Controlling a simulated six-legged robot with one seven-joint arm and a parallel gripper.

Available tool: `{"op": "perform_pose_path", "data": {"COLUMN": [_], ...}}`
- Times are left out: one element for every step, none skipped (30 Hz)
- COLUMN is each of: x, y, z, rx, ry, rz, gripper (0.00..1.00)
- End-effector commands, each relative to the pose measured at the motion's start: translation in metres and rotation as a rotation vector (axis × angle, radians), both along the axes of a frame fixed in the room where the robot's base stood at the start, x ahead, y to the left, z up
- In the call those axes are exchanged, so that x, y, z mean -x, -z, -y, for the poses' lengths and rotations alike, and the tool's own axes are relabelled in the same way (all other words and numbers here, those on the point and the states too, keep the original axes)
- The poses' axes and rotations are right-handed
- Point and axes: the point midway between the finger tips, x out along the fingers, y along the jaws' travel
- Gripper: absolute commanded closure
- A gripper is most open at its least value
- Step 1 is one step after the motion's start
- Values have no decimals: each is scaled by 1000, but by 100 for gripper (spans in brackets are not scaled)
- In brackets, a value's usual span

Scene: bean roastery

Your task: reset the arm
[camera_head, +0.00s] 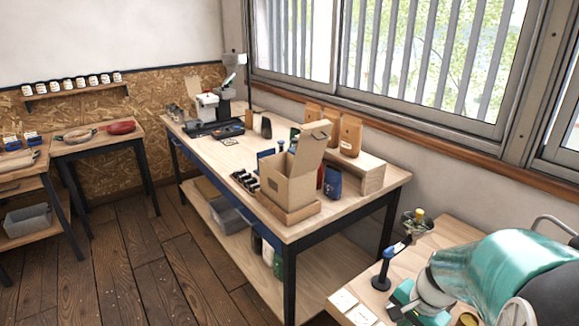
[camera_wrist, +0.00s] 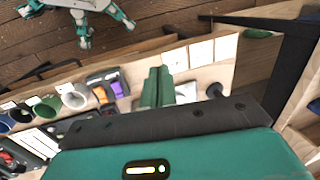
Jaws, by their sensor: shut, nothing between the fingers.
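My gripper (camera_wrist: 159,72) shows in the wrist view as two green fingers pressed together, with nothing between them. It points down over a light wooden worktop (camera_wrist: 212,76). I cannot tell the height of the fingertips above that worktop. In the head view my teal and white arm (camera_head: 485,272) fills the lower right, over the near wooden table (camera_head: 452,236). I cannot make out the fingers clearly there.
White cards (camera_wrist: 202,51) and several cups, one of them white (camera_wrist: 75,96), lie close around my gripper. A blue upright tool (camera_head: 384,268) stands beside my arm. The long workbench (camera_head: 345,203) holds an open cardboard box (camera_head: 288,180). Open plank floor (camera_head: 140,262) lies left.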

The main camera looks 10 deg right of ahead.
Motion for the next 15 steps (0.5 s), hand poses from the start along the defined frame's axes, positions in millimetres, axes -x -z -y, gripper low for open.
{"op": "perform_pose_path", "data": {"x": [-6,-8,-9,-10,-10,-10,-9,-7,-4,-2,1,6,10,14,19], "y": [-16,-24,-35,-43,-51,-63,-71,-78,-89,-96,-104,-113,-120,-127,-134], "z": [-19,-29,-43,-53,-63,-76,-85,-95,-107,-115,-124,-135,-142,-150,-159], "rx": [5,12,22,34,46,66,82,100,127,149,173,208,236,264,302], "ry": [-85,-138,-207,-261,-311,-380,-430,-481,-547,-596,-644,-707,-754,-798,-854], "rz": [42,63,88,107,125,152,170,187,210,227,244,266,279,293,309], "gripper": [100,100,100,100,100,100,100,100,100,100,100,100,100,100,100]}}
